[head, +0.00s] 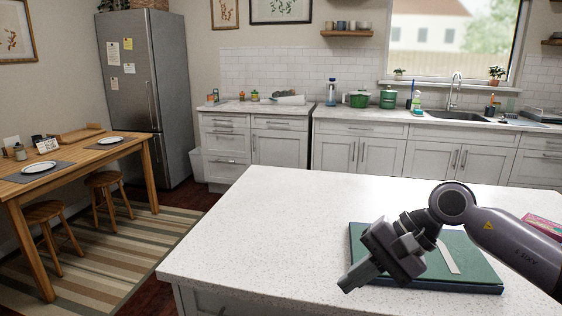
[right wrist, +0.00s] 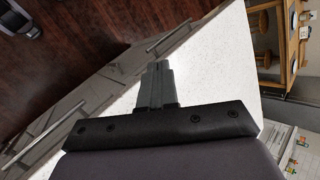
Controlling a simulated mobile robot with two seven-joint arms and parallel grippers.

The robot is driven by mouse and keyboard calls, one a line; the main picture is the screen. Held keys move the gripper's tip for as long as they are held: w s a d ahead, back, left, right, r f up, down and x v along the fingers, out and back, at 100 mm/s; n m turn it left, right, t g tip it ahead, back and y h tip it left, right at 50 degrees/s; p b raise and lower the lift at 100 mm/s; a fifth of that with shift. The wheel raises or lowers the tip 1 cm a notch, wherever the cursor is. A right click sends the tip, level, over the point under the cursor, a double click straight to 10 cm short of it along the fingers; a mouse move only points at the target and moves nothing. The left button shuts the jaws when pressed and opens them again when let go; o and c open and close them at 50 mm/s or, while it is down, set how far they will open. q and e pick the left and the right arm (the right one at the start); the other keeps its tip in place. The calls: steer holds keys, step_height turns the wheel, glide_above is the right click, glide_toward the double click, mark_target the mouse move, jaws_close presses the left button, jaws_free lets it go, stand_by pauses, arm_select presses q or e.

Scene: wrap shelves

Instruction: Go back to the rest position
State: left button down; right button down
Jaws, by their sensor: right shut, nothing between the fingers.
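My right gripper (head: 355,276) reaches in from the right in the head view, above the white island counter (head: 262,222). It is shut and empty, pointing down and to the left. In the right wrist view its closed fingers (right wrist: 156,84) are over the white counter (right wrist: 205,72), near the counter's edge. Below and behind the gripper in the head view lies a flat green book-like item (head: 475,262) with a pale strip (head: 448,257) on it, partly hidden by my arm. My left gripper is not in view.
A pink item (head: 543,226) lies at the counter's right edge, partly behind my arm. The left part of the counter is clear. A wooden table (head: 75,163) with stools stands at the left, by a grey fridge (head: 150,85). A back counter with a sink (head: 458,116) runs along the wall.

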steer(key=s+a+m+t+y, duration=0.2)
steer(key=s+a+m+y, duration=0.3)
steer(key=a+m+y, duration=0.8)
steer(key=d+f+m+t+h+p, duration=0.1)
steer(key=d+f+m+t+h, duration=0.55)
steer(key=m, duration=1.15)
steer(key=d+f+m+t+h+p, duration=0.1)
steer(key=d+f+m+t+h, duration=0.6)
steer(key=m, duration=1.1)
steer(key=s+d+f+m+g+h, duration=0.2)
steer(key=s+d+f+m+h, duration=0.1)
steer(key=s+f+m, duration=0.4)
steer(key=s+d+f+m+g+h, duration=0.3)
steer(key=s+d+f+m, duration=0.1)
steer(key=s+f+m, duration=0.3)
steer(key=shift+s+d+f+m, duration=0.2)
steer(key=shift+d+f+m, duration=0.15)
steer(key=shift+f, duration=0.35)
steer(key=shift+g, duration=0.25)
